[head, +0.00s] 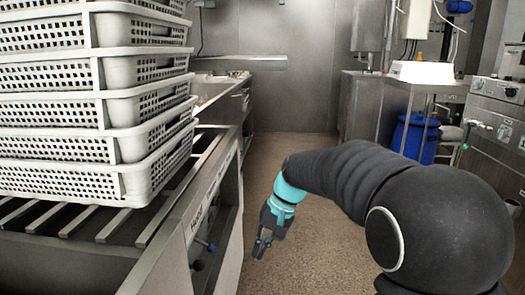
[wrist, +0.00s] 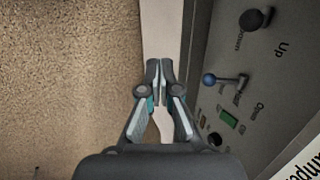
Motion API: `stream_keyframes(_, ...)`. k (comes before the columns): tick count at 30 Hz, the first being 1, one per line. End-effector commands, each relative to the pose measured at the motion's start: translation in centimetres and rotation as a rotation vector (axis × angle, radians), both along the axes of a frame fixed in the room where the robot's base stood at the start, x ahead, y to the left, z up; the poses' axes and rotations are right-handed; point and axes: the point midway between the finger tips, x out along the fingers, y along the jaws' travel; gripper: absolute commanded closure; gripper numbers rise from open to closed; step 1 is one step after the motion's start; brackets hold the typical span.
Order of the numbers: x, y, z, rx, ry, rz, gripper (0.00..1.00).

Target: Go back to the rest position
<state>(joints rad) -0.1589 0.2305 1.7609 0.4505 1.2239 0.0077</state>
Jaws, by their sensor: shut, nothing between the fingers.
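My gripper (head: 262,243) hangs low at the end of my dark padded arm in the head view, over the aisle floor and just right of the slatted counter's front panel. In the wrist view my gripper (wrist: 158,68) points away from the camera with its two fingertips together. It is shut and nothing shows between the fingers. The brown floor (wrist: 70,80) lies to its left and the grey control panel (wrist: 235,100) to its right.
A stack of white perforated baskets (head: 130,145) stands on the slatted metal counter (head: 75,228) at left. The panel carries a blue-knobbed lever (wrist: 209,79) and a black knob (wrist: 254,20). A blue barrel (head: 415,138) stands at right. The aisle floor (head: 258,165) is clear.

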Motion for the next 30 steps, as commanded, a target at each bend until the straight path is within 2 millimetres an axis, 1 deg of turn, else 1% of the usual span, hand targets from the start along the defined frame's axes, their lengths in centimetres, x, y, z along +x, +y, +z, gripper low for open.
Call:
stream_keyframes(1,-1.1,-1.0,0.0,-0.027,-0.023,-0.002,1.00)
stream_keyframes(5,-4.0,-3.9,0.1,-0.106,-0.093,-0.002,1.00)
stream_keyframes(9,-7.6,-7.2,0.3,-0.187,-0.177,0.000,1.00)
stream_keyframes(15,-12.7,-11.0,0.6,-0.282,-0.292,0.003,1.00)
stream_keyframes(18,-15.2,-12.7,0.7,-0.323,-0.346,0.003,1.00)
stream_keyframes(24,-19.8,-15.2,0.8,-0.385,-0.444,-0.010,1.00)
stream_keyframes(27,-21.8,-16.0,1.0,-0.403,-0.484,-0.024,1.00)
stream_keyframes(30,-23.0,-16.4,1.6,-0.406,-0.525,-0.045,1.00)
